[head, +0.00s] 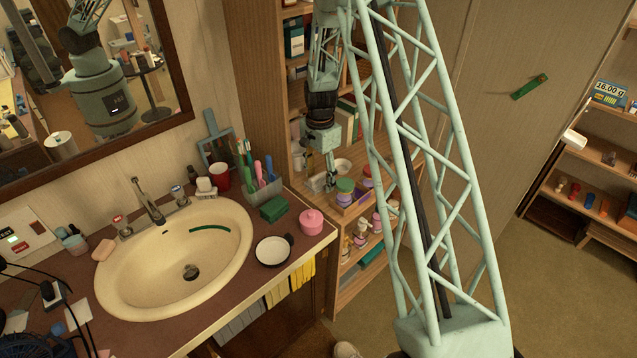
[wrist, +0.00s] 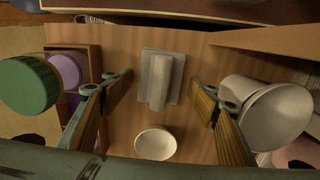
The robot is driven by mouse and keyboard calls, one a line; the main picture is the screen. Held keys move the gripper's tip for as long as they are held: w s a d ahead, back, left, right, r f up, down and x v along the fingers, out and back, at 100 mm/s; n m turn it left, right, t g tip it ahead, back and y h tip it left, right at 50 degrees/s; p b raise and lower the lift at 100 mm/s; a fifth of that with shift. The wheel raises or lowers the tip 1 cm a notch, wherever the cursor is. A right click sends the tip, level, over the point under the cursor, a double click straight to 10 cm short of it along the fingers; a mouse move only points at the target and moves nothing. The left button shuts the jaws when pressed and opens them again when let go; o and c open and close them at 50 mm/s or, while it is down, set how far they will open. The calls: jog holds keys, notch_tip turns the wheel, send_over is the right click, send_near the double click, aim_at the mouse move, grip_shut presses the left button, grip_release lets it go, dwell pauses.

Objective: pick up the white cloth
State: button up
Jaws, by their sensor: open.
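In the wrist view, a pale grey-white folded piece (wrist: 159,88), which looks like the white cloth, lies flat on a wooden shelf (wrist: 210,62), with a raised roll along its middle. My gripper (wrist: 161,77) is open, with one finger on each side of the cloth and a gap on both sides. Nothing is held. In the head view my gripper (head: 329,183) reaches into the wooden shelf unit on the far side of the sink counter. I cannot make out the cloth there.
In the wrist view a small white bowl (wrist: 155,143) lies just below the cloth. A large white vessel (wrist: 268,112) stands close by the right finger. A green-lidded jar (wrist: 27,84) and a purple-lidded jar (wrist: 68,70) are at left. A shelf edge runs at upper right.

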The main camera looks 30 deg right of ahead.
jog(key=c, duration=1)
jog(key=shift+o, duration=0.2)
jog(key=shift+r, duration=0.15)
notch_tip(320, 180, up, 28)
jog(key=p, duration=0.2)
dwell(0.7)
